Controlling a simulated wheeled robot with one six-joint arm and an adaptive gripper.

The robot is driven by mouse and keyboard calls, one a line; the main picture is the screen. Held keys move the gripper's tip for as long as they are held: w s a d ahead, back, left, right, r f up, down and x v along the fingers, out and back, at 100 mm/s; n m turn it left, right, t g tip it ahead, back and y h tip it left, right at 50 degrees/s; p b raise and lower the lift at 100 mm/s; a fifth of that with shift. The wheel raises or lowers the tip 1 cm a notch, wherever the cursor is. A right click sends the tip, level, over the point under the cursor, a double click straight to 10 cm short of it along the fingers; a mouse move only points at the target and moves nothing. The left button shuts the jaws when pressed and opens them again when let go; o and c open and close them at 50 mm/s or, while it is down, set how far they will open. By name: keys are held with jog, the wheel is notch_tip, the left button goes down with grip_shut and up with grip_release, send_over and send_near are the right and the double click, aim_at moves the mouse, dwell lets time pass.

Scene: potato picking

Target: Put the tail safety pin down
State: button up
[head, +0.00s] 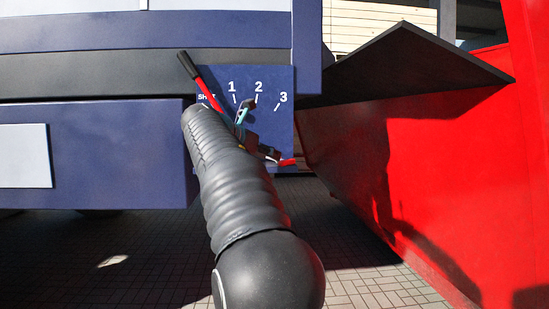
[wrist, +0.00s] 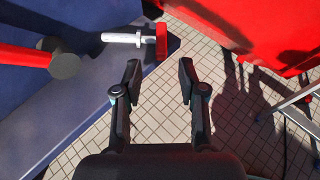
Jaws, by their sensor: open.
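A pin with a pale metal shaft, a collar and a red handle (wrist: 161,42) lies across the blue body near its corner in the wrist view, which I take for the tail safety pin. A small red end (head: 288,162) shows at the lower right edge of the blue dial plate in the head view and looks like the same handle. My gripper (wrist: 158,78) is open and empty, its two black fingers apart, just short of the red handle and not touching it. In the head view my arm partly hides the gripper and the plate.
A red lever (head: 206,90) with a black grip points near SHUT on the plate (head: 279,80) marked 1, 2, 3. A red wall (head: 430,160) stands at right under a dark flap (head: 405,65). Paving (wrist: 235,130) lies below, with metal legs (wrist: 295,115) at right.

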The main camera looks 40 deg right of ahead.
jog(key=v, duration=0.7)
jog(key=shift+a+r+p, duration=0.2)
jog(key=shift+a+p, duration=0.1)
jog(key=shift+p, duration=0.05)
jog(key=shift+s+f, duration=0.1)
jog(key=shift+s, duration=0.05)
jog(key=s+a+f+m+y, duration=0.4)
jog(key=s+a+f+m, duration=0.3)
jog(key=f, duration=0.5)
jog(key=s+a+f+m+t+y, duration=0.1)
jog(key=s+a+f+m+y, duration=0.3)
jog(key=s+a+f+m, duration=0.3)
jog(key=s+a+f+m+t+y, duration=0.1)
jog(key=s+a+f+m+y, duration=0.4)
jog(key=s+a+f, duration=0.4)
jog(key=s+f+m, duration=0.1)
jog(key=s+f, duration=0.4)
jog(key=f, duration=0.3)
jog(key=shift+s+a+f+m, duration=0.25)
jog(key=shift+s+a+m, duration=0.1)
jog(key=shift+m, duration=0.05)
